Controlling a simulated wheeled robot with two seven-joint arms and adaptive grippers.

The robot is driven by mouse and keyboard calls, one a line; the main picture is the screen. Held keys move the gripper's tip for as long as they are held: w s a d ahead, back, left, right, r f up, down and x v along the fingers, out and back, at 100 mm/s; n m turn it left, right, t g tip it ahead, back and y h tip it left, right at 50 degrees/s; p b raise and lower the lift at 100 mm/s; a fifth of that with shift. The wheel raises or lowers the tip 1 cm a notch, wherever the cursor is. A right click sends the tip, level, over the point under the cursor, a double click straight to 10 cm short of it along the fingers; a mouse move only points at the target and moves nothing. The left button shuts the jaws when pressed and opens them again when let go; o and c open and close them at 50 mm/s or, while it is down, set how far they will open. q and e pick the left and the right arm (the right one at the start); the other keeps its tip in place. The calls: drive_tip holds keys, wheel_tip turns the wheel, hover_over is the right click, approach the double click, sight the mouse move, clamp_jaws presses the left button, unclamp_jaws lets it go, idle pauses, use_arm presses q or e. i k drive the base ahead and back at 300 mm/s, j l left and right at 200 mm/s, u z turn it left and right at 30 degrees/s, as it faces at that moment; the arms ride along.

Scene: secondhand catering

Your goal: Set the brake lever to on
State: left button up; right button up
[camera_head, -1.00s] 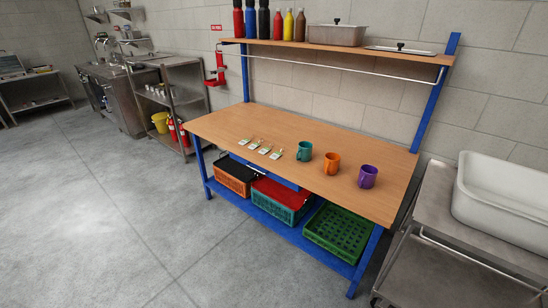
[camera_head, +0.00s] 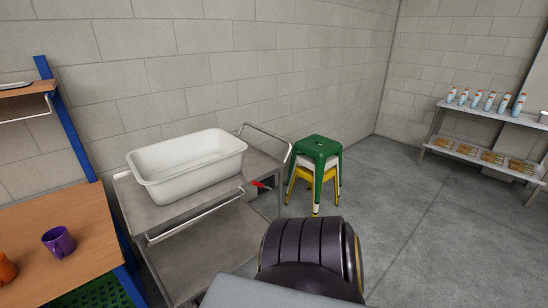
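A small red lever (camera_head: 258,184) shows at the right front corner of the metal trolley (camera_head: 165,213), beside its handle end. It looks like the brake lever; its setting is too small to read. A white tub (camera_head: 188,165) stands on the trolley's top shelf. Neither of my grippers is in view.
The wooden workbench (camera_head: 60,215) with a purple mug (camera_head: 59,242) and an orange mug (camera_head: 6,269) stands at left. Stacked stools, green on top (camera_head: 318,150), stand right of the trolley. Shelves with bottles (camera_head: 487,102) are far right. Floor (camera_head: 420,220) at right is clear.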

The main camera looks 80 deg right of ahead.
sight(255, 183)
drive_tip(key=z, duration=2.35)
